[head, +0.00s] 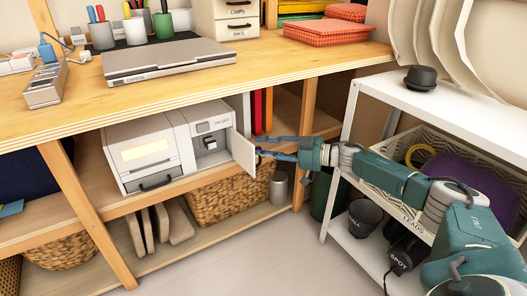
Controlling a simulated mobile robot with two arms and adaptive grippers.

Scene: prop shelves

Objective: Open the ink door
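A white printer (146,152) stands on the shelf under the wooden desk. Its right part (212,124) has a small white ink door (243,151), which stands swung open to the right. The bay (211,145) behind it shows a dark recess with a small light part inside. My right gripper (260,147) comes in from the right, at the outer edge of the door. Its two fingers are spread apart, one above the other; whether the lower one touches the door I cannot tell. My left gripper is not in view.
A wooden post (305,112) stands behind my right gripper. A white shelf unit (356,112) with a crate is at the right, close to my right arm. A wicker basket (228,198) sits below the printer. A closed laptop (180,60) lies on the desk above.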

